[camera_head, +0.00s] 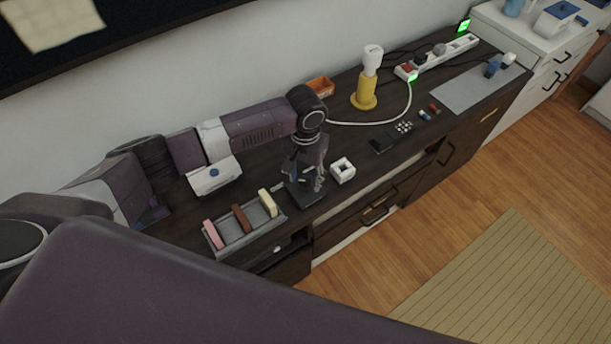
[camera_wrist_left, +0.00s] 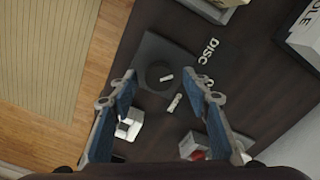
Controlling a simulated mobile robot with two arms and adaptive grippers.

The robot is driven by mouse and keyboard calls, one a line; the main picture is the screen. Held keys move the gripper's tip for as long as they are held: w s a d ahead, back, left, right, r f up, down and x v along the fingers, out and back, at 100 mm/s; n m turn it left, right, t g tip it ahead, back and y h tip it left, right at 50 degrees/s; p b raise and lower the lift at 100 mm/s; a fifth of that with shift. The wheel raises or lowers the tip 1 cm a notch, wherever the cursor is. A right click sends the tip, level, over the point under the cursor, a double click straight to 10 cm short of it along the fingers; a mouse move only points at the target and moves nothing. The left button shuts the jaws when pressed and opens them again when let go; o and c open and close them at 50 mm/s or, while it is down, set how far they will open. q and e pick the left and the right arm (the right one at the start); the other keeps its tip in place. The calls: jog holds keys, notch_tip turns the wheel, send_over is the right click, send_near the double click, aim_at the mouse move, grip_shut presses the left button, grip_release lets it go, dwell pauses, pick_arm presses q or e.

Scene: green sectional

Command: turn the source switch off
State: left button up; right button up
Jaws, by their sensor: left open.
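A flat dark plate (camera_head: 304,199) lies on the dark cabinet top below my left gripper (camera_head: 306,182). In the left wrist view the plate (camera_wrist_left: 152,50) carries a round dark knob (camera_wrist_left: 158,70) with a short white strip on it. Pale letters reading "DISC" lie beside the plate; the rest of the lettering is partly hidden. My left gripper (camera_wrist_left: 160,82) is open and empty, its fingers on either side of the knob in the picture. I cannot tell whether they touch it. No label reading "source" is legible. My right gripper is out of view.
A white square block (camera_head: 342,170) stands right of the gripper. A grey tray (camera_head: 217,243) with coloured blocks and a white box (camera_head: 214,177) with a blue button stand left. A yellow stand (camera_head: 364,93), an orange bin (camera_head: 320,87) and a power strip (camera_head: 445,57) are farther back.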

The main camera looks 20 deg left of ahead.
pick_arm(q)
jog(key=shift+c, duration=0.6)
jog(key=c, duration=1)
jog(key=shift+c, duration=0.2)
